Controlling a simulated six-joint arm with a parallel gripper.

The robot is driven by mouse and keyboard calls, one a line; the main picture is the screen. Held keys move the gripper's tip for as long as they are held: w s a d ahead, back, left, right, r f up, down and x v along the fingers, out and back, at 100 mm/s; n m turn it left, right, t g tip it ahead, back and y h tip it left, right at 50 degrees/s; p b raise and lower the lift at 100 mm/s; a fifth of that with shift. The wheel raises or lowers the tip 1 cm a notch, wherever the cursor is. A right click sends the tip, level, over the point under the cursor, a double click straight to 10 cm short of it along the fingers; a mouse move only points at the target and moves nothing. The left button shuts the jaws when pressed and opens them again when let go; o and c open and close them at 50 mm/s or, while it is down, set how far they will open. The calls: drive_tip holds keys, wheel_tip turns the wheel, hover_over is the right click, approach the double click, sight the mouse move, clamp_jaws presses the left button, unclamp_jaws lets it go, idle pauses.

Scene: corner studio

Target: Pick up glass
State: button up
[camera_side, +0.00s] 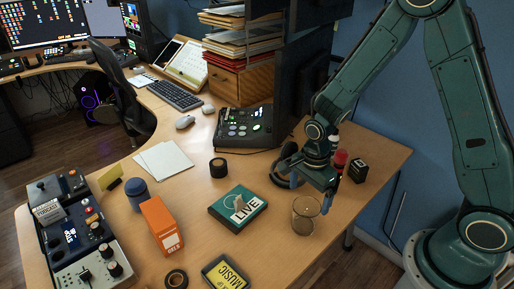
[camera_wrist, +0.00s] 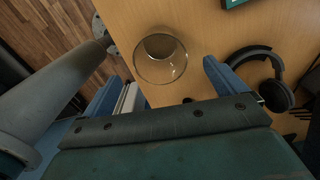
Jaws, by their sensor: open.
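A clear empty glass (camera_side: 305,214) stands upright near the right front edge of the wooden desk. In the wrist view the glass (camera_wrist: 160,58) shows from above, ahead of the fingers and roughly between their lines. My gripper (camera_side: 310,190) is just above and behind the glass in the side view, with its blue fingers spread. In the wrist view my gripper (camera_wrist: 160,85) is open, with nothing between its fingers. The glass appears apart from both fingers.
Black headphones (camera_side: 284,163) lie close behind my gripper, also right of it in the wrist view (camera_wrist: 262,72). A teal "LIVE" box (camera_side: 238,209) sits left of the glass. A red-topped item (camera_side: 341,157) and a small black box (camera_side: 358,171) stand behind.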

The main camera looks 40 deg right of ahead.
sight(305, 215)
drive_tip(key=shift+f, duration=2.15)
drive_tip(key=shift+f, duration=2.6)
drive_tip(key=c, duration=1.2)
drive_tip(key=shift+c, duration=0.2)
drive_tip(key=shift+r, duration=0.1)
wheel_tip(305, 215, up, 20)
